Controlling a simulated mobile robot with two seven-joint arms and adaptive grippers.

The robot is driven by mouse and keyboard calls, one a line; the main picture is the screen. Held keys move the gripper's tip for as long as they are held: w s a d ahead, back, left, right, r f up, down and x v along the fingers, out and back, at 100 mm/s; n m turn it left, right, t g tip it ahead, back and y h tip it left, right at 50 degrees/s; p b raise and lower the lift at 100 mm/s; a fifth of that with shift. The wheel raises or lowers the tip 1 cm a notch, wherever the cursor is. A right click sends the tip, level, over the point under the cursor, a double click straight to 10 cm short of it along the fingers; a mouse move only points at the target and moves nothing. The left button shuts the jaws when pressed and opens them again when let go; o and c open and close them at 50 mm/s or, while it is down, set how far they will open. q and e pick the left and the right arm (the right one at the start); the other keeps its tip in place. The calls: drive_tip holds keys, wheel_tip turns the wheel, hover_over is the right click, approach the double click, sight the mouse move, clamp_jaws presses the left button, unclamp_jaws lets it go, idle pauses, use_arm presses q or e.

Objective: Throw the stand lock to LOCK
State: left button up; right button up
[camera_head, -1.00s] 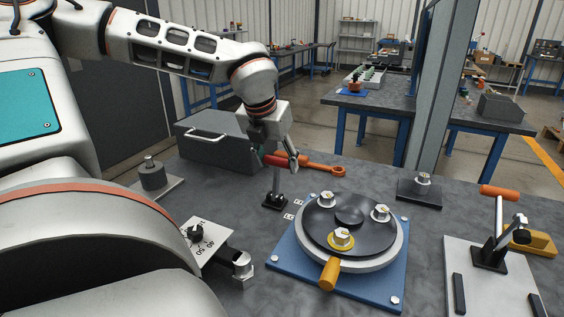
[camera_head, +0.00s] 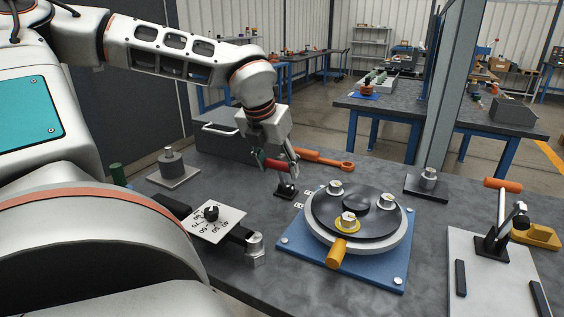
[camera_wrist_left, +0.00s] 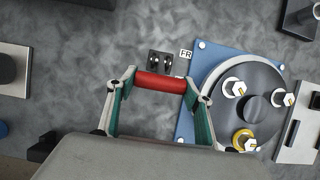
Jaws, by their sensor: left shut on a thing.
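The stand lock is a small lever with a red grip (camera_head: 275,165) on a black base (camera_head: 287,190), left of the round turntable. My left gripper (camera_head: 278,163) is shut on the red grip. In the left wrist view the red grip (camera_wrist_left: 161,84) lies crosswise between the two fingers, with the black base (camera_wrist_left: 160,62) just beyond it. A small white label (camera_wrist_left: 186,55) reading "FR", partly cut off, lies beside the base. The lever looks tilted in the head view. Its shaft is mostly hidden by the fingers. My right gripper is out of view.
An orange wrench (camera_head: 325,160) and a grey toolbox (camera_head: 222,138) lie behind the lever. A dial plate (camera_head: 215,222) is at front left, a toggle clamp (camera_head: 494,240) at right.

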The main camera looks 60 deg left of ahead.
use_arm(q)
drive_tip(key=shift+s+d+f, duration=0.5)
drive_tip(key=shift+s+f, duration=0.3)
drive_tip(key=shift+f, duration=0.2)
drive_tip(key=o, duration=1.6)
drive_tip(key=shift+s, duration=0.1)
drive_tip(key=shift+r, duration=0.2)
drive_tip(key=shift+r, duration=0.15)
drive_tip(key=v, duration=1.1)
drive_tip(key=shift+r, duration=0.45)
